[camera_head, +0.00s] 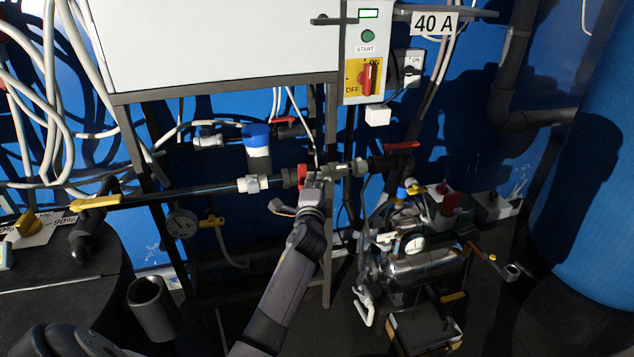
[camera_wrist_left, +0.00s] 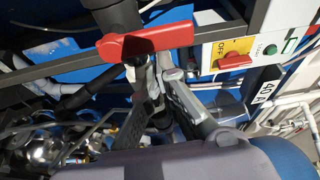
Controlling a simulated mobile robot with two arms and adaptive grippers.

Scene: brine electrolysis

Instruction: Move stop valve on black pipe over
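A black pipe (camera_head: 200,191) runs across the rack with white fittings. A red valve handle (camera_head: 302,176) sits on this line at the middle. A long red handle (camera_wrist_left: 148,40) on a dark pipe fills the upper middle of the left wrist view. My left gripper (camera_head: 311,183) is right beside the red handle in the head view. In the left wrist view its fingers (camera_wrist_left: 156,76) are apart, just below the handle; contact cannot be told. Another red handle (camera_head: 402,145) is on the dark pipe to the right.
A yellow handle (camera_head: 95,202) is on the pipe at left. A pressure gauge (camera_head: 182,223) hangs below the pipe. A metal tank (camera_head: 425,265) with hoses stands at lower right. A control box (camera_head: 365,60) with a red switch is above. White cables crowd the left.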

